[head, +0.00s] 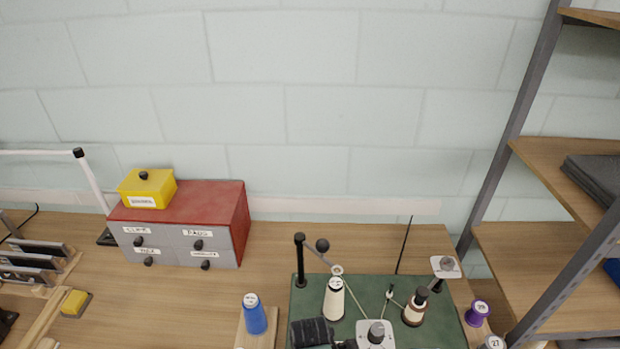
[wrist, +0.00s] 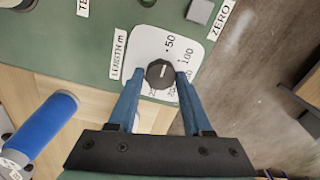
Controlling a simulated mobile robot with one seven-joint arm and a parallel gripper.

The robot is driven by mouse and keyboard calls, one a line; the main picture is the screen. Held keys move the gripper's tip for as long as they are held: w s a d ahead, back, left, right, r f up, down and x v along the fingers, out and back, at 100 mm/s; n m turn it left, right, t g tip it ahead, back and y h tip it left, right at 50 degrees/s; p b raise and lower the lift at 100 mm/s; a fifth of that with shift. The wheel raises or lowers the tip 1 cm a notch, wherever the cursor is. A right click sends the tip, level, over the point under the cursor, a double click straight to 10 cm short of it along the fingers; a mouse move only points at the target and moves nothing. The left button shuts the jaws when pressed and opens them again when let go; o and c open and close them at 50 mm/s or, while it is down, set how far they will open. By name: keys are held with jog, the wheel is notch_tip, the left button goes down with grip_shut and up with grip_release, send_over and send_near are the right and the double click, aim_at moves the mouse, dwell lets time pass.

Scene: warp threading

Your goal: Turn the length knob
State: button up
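The length knob (wrist: 160,73) is a round black knob with a white pointer line, seen in the wrist view. It sits on a white dial plate (wrist: 146,42) marked 50 and 100, beside a "LENGTH m" label (wrist: 118,54). My gripper (wrist: 160,78) has two blue fingers, one on each side of the knob. The fingers are apart, with what look like narrow gaps to the knob; contact is hard to tell. The pointer line runs roughly up the picture. The fingers cover part of the lower scale. I cannot make out the gripper or this knob in the head view.
The dial is on a green board (wrist: 60,45), near its edge. A grey block (wrist: 200,11) by a "ZERO" label (wrist: 219,20) is close to the dial. A blue spool (wrist: 40,128) is at lower left, also in the head view (head: 254,316). Cones stand on the board behind.

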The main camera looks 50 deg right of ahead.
jog(key=o, duration=0.4)
jog(key=shift+c, duration=0.2)
notch_tip(320, 180, up, 13)
jog(key=b, duration=0.2)
dwell(0.6)
